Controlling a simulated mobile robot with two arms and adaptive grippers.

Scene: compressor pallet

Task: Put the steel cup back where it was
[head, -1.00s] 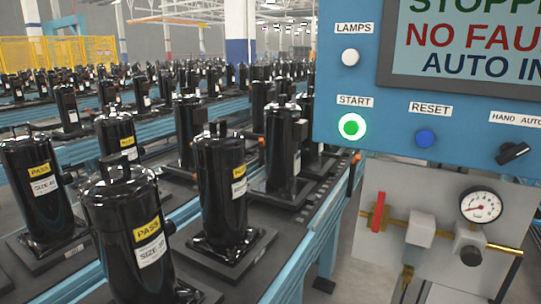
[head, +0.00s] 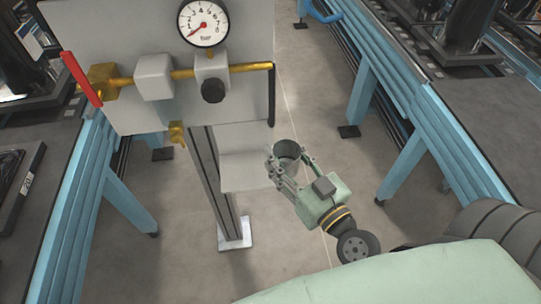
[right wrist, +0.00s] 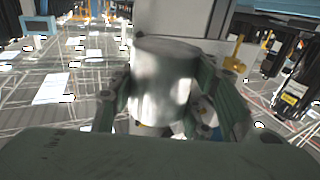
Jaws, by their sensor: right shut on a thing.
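The steel cup (head: 287,149) is between the fingers of my right gripper (head: 290,161), which is shut on it. In the head view its dark open mouth faces up toward the camera. In the right wrist view the shiny cup (right wrist: 163,80) fills the middle, with a finger on each side of it. The cup is held in the air, just right of a pale grey plate (head: 246,170) beside the post. I cannot tell whether the cup touches the plate. My left gripper is not in view.
A grey panel with a pressure gauge (head: 203,22), brass pipe and red lever (head: 82,79) stands left of the gripper. Its post (head: 217,185) rises from a white foot. Blue conveyor frames (head: 75,205) (head: 425,115) run on both sides.

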